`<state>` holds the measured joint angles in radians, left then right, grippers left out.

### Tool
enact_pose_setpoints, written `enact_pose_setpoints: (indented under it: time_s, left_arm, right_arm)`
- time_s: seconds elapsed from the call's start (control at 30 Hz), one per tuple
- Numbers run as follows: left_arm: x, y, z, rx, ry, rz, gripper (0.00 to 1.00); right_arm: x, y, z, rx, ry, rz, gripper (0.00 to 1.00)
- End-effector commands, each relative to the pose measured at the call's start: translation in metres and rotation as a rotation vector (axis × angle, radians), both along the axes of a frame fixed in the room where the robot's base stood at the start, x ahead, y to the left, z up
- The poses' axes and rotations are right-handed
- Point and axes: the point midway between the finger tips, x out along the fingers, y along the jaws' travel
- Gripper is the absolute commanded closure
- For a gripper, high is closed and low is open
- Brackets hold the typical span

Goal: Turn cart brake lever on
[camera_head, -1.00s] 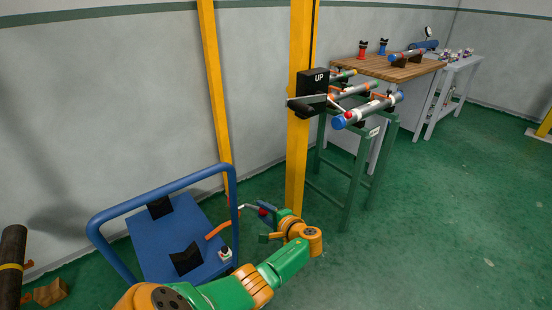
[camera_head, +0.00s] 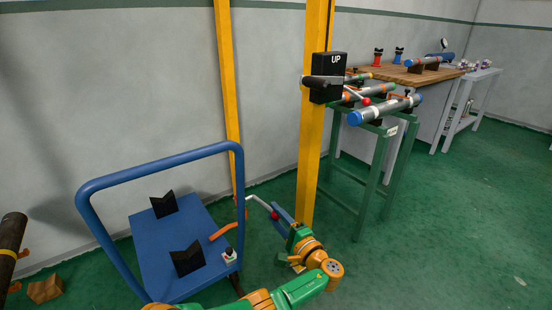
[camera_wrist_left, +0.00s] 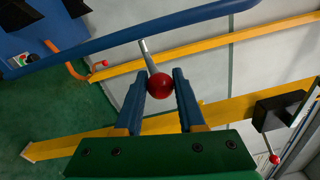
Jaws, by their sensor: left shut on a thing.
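The blue cart (camera_head: 190,262) stands at the lower left, with its hoop handle (camera_head: 160,166) upright. A thin silver lever (camera_head: 258,201) runs from behind the handle's right post to a red ball knob (camera_head: 276,214). My left gripper (camera_head: 278,212) is shut on this red knob. In the left wrist view the knob (camera_wrist_left: 159,84) sits between the two blue fingers, with the silver stem (camera_wrist_left: 147,55) leading up to the blue bar. Where the lever joins the cart is hidden. My right gripper is not in view.
A yellow post (camera_head: 315,140) carries a black UP box (camera_head: 328,76) behind my gripper. A green stand (camera_head: 366,175) with pipes and a wooden-topped bench (camera_head: 410,74) are farther right. A dark pipe (camera_head: 10,245) stands at far left. Green floor at right is clear.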

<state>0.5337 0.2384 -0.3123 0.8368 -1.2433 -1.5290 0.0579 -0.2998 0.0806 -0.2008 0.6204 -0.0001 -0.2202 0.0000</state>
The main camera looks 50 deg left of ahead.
Motion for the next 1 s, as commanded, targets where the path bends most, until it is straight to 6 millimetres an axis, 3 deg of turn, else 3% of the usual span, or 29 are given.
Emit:
enact_pose_setpoints:
  time_s: [0.23,0.27,0.33,0.37,0.67,1.0]
  left_arm:
    - [0.001,0.001,0.002,0.002,-0.002,-0.004,1.0]
    - [0.001,0.001,0.002,0.002,-0.002,-0.004,0.53]
    - [0.001,0.001,0.001,0.001,-0.002,-0.002,0.34]
    - [0.001,0.001,0.001,0.001,-0.001,-0.002,0.31]
    - [0.0,-0.003,0.0,0.0,0.0,-0.001,0.31]
    - [-0.006,-0.065,-0.003,-0.002,0.0,-0.004,0.31]
  right_arm:
    - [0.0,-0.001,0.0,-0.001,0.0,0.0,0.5]
    - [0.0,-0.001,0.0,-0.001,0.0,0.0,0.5]
    - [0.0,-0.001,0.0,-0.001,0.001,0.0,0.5]
    - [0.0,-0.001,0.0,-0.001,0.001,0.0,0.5]
    - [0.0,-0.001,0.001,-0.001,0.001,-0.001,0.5]
    - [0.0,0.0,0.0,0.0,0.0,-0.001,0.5]
